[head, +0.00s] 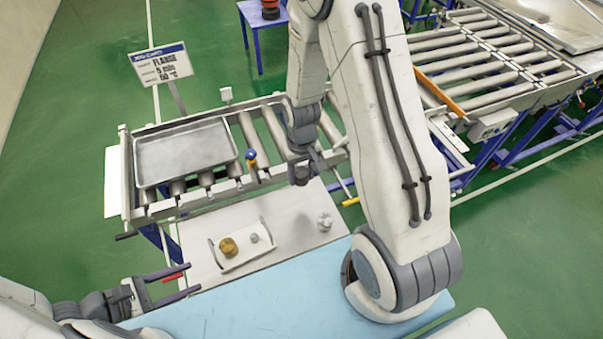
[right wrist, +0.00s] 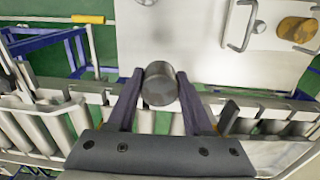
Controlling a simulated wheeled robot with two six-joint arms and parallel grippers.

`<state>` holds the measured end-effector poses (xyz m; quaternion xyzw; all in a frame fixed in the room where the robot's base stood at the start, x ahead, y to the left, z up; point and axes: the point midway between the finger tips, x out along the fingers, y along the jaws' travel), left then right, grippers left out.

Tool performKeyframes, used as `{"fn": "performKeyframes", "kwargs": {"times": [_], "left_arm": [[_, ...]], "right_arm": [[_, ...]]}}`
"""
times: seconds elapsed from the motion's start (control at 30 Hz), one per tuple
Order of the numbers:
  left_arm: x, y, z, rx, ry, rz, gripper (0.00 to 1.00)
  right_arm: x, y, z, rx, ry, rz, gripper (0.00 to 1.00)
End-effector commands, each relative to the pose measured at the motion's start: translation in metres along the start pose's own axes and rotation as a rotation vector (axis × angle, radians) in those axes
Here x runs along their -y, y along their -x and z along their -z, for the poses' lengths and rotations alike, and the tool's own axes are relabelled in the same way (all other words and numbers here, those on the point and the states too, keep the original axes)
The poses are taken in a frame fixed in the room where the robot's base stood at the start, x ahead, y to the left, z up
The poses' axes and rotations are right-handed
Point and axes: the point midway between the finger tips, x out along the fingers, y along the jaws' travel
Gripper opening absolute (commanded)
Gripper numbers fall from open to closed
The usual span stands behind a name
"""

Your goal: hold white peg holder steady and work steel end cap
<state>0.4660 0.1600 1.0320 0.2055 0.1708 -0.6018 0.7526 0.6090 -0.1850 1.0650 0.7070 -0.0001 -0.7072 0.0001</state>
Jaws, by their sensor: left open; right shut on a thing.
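My right gripper (right wrist: 160,78) is shut on a grey metal cylinder, which looks like the steel end cap (right wrist: 161,88). In the head view the cap (head: 302,178) hangs dark below my right wrist, by the near edge of the roller conveyor. A small whitish lobed piece (head: 325,222), perhaps the white peg holder, stands on the pale table to the right; only its edge shows in the right wrist view (right wrist: 146,2). My left gripper (head: 194,278) is open and empty, left of the white tray and apart from it.
A white tray (head: 226,266) with raised end handles holds a brass-coloured piece (head: 229,247) and a small grey knob (head: 253,238). A metal pan (head: 185,152) lies on the conveyor. The light blue surface (head: 230,315) in front is bare.

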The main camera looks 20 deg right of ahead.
Motion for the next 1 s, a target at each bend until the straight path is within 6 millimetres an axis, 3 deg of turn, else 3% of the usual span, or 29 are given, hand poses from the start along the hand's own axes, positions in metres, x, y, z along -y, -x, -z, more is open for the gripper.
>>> {"fn": "performKeyframes", "kwargs": {"times": [0.13, 0.37, 1.0], "left_arm": [[0.006, 0.000, 0.011, 0.015, 0.148, -0.117, 0.55], [0.009, -0.007, 0.020, 0.020, 0.221, -0.175, 0.55], [-0.003, -0.083, 0.021, 0.019, 0.216, -0.169, 0.55]], "right_arm": [[0.000, 0.009, 0.000, -0.001, 0.000, 0.000, 0.00], [0.000, 0.009, 0.000, -0.001, 0.000, 0.000, 0.00], [0.000, -0.029, 0.000, -0.001, 0.000, 0.000, 0.00]]}}
